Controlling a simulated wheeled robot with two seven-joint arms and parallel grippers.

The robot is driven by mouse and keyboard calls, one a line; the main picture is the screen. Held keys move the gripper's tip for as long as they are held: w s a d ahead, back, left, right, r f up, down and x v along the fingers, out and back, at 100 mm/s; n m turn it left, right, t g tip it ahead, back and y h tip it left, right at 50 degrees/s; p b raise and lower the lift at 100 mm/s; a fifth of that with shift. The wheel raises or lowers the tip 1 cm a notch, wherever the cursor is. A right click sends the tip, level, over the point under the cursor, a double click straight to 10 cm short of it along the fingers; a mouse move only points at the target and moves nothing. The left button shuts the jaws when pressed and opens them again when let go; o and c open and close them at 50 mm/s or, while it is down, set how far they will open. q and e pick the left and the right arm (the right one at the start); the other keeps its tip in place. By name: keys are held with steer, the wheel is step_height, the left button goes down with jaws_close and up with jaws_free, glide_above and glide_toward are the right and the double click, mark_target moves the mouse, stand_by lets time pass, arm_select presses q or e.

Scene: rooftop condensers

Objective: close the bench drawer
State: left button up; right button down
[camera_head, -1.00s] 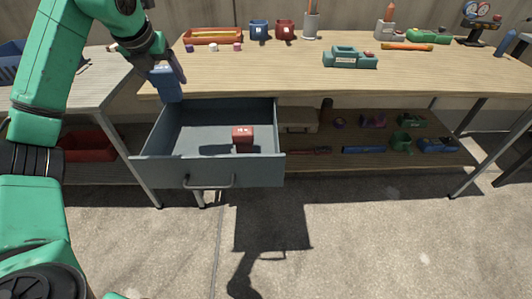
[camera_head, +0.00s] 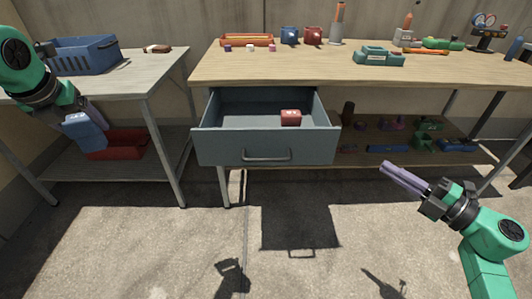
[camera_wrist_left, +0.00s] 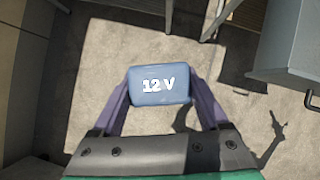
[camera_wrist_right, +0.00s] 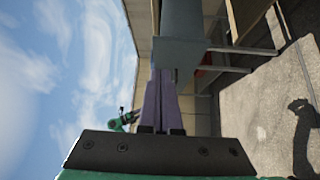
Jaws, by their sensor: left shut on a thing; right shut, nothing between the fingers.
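The grey-blue bench drawer (camera_head: 222,148) is pulled out under the wooden bench, with a bar handle (camera_head: 266,156) on its front. A small red block (camera_head: 290,118) lies inside it. My left gripper (camera_head: 92,128) is shut on a blue block (camera_head: 84,131) marked 12 V; the block also shows in the left wrist view (camera_wrist_left: 160,93), held above the floor, left of the drawer. My right gripper (camera_head: 386,168) is shut and empty, to the right of the drawer and apart from it. The right wrist view shows its closed fingers (camera_wrist_right: 160,95) with the drawer (camera_wrist_right: 180,55) beyond.
The bench top (camera_head: 290,68) carries several tools and boxes along its back. A lower shelf (camera_head: 400,153) holds more parts. A side table (camera_head: 125,72) with a blue crate (camera_head: 84,55) stands left, a red bin (camera_head: 118,145) beneath. The floor before the drawer is clear.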

arm_select(q)
steer(key=shift+s+a+f, duration=0.2)
steer(key=shift+s+a, duration=0.2)
steer(key=shift+a, duration=0.05)
arm_select(e)
steer(key=a+n+g, duration=0.1)
steer(key=a, duration=0.1)
arm_select(q)
steer(key=shift+s+a, duration=0.1)
steer(key=shift+a, duration=0.05)
steer(key=shift+d+f+b, duration=0.2)
steer(key=shift+f+b, duration=0.25)
steer(key=shift+b, duration=0.05)
steer(key=shift+f+b, duration=0.35)
steer(key=shift+f, duration=0.05)
arm_select(e)
glide_toward(329, 138)
steer(key=shift+n+y, duration=0.3)
steer(key=shift+y, duration=0.1)
steer(key=x, duration=0.5)
steer(key=shift+s+a+f, duration=0.1)
steer(key=shift+a+f, duration=0.1)
steer(key=shift+a, duration=0.1)
steer(key=shift+w, duration=0.55)
steer(key=shift+w+r, duration=0.1)
